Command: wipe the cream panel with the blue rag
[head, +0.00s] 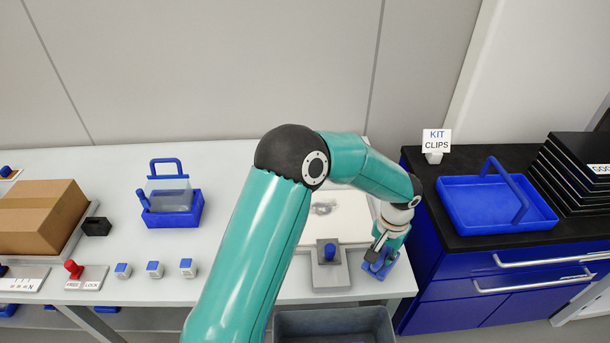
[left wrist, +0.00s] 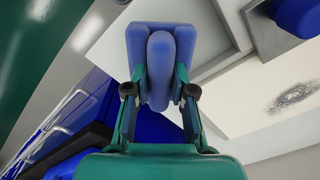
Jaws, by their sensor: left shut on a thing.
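The cream panel (head: 352,213) lies on the light grey bench, partly hidden behind my left arm. A dark grey smudge (head: 323,208) is on it, and the smudge also shows in the left wrist view (left wrist: 293,96). My left gripper (head: 384,252) is at the bench's right end, to the right of and nearer than the panel. It is shut on the blue rag (left wrist: 134,45), a pad with a rounded grip ridge. The rag (head: 376,270) is beside the panel, apart from the smudge; I cannot tell whether it touches the bench. My right gripper is not in view.
A grey plate with a blue knob (head: 330,252) stands just left of the rag. A grey bin (head: 300,322) is below the bench's front edge. Right of a gap is a blue cabinet with a black top, bearing a blue tray (head: 480,215) and a KIT CLIPS sign (head: 436,140).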

